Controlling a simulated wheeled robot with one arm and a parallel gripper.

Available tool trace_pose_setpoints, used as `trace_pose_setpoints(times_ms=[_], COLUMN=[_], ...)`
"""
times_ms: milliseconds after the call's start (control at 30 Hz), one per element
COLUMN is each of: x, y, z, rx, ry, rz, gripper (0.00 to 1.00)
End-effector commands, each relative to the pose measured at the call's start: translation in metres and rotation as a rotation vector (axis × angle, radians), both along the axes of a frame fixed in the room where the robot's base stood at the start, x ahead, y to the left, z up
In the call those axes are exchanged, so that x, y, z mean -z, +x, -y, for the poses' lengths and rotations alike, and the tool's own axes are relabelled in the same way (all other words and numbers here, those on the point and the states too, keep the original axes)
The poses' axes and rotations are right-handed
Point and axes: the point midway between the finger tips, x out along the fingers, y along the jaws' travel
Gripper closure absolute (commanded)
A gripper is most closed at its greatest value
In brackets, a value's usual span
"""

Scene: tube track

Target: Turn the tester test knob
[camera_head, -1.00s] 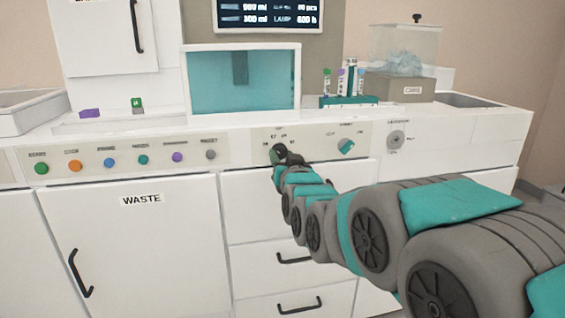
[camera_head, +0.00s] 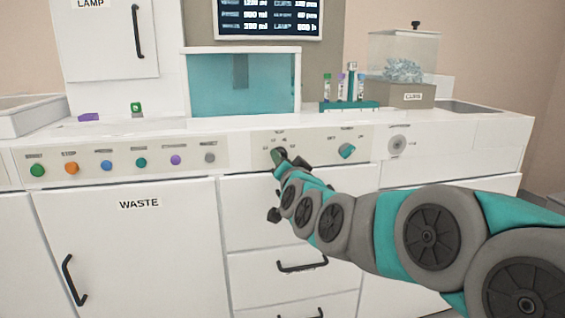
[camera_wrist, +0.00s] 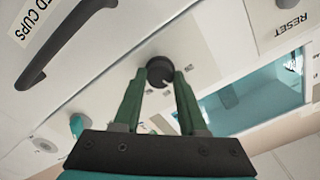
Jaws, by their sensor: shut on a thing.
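A round dark knob (camera_wrist: 160,70) sits on the white panel in the wrist view, labelled in small print that I cannot read. The two green fingers of my gripper (camera_wrist: 160,76) reach up to it, one on each side, and are shut on it. In the head view, my gripper (camera_head: 282,156) is at the same knob on the light control panel (camera_head: 313,139) below the teal-fronted box. There the fingers and wrist largely cover the knob. How far the knob is turned is not clear.
A teal knob (camera_head: 346,151) is just right of my gripper, with a round grey dial (camera_head: 397,144) further right. Several coloured buttons line the left panel. Drawers with black handles (camera_head: 302,266) lie below my arm. A teal tube rack (camera_head: 349,106) stands above on the counter.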

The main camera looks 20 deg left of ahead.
Motion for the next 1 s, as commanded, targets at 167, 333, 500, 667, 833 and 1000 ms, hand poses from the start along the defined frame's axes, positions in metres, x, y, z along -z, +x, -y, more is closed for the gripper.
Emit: trace_pose_setpoints(times_ms=[167,333,500,667,833,1000], x=[-0.0013,-0.0014,-0.0009,-0.0006,-0.0004,-0.0003], y=[0.0003,0.0004,0.0003,0.0002,0.0000,-0.0039], z=[0.0003,0.0004,0.0002,0.0001,0.0002,0.0025], rx=[0.001,0.001,0.001,0.001,0.001,0.000], ry=[0.003,0.002,0.002,0.001,0.001,0.001], rz=[0.001,0.002,0.001,0.000,0.000,-0.001], gripper=[1.00,0.58,0.39,0.29,0.29,0.29])
